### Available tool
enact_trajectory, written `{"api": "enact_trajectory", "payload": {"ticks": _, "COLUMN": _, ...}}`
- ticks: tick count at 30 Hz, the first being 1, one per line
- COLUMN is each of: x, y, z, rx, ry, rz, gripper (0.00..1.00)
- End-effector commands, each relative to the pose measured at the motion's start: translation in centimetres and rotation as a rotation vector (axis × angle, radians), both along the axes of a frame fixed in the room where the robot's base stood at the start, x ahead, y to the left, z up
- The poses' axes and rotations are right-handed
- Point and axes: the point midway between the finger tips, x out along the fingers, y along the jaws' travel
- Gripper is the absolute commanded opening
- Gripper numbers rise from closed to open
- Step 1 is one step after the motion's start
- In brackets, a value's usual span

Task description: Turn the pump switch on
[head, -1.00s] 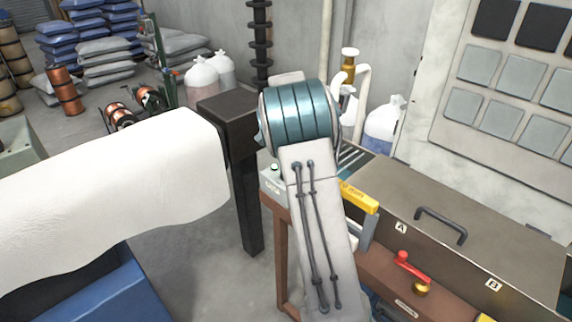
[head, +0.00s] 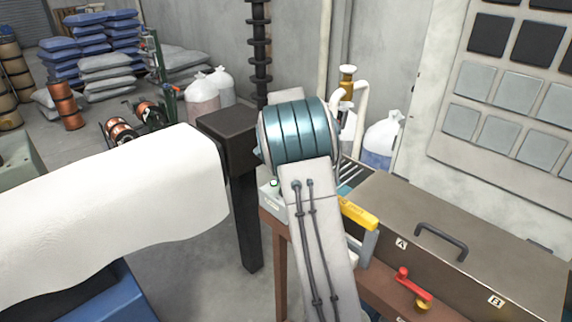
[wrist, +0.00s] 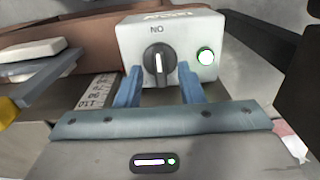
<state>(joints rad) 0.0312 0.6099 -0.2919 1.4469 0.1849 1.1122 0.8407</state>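The pump switch is a light grey box (wrist: 190,30) in the wrist view. It has a black rotary knob (wrist: 160,64) whose white mark stands upright, in line with a label that reads upside down as "ON". My gripper (wrist: 161,75) is open, with one blue finger on each side of the knob's lower part. I cannot tell if the fingers touch the knob. In the head view the box (head: 270,198) is partly behind my arm, and the gripper is hidden.
A brown cabinet with a dark handle (head: 441,240) stands at the right. A yellow bar (head: 358,214) and a red lever (head: 412,284) sit close to the right of my arm. A white-covered roll (head: 110,215) fills the left. Open floor (head: 205,270) lies between.

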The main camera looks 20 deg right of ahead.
Motion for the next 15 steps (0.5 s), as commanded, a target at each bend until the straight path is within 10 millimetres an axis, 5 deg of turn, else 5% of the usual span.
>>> {"api": "enact_trajectory", "payload": {"ticks": 15, "x": 0.0, "y": -0.2, "z": 10.7, "rx": -0.003, "ry": -0.004, "rz": -0.002, "gripper": 0.35}}
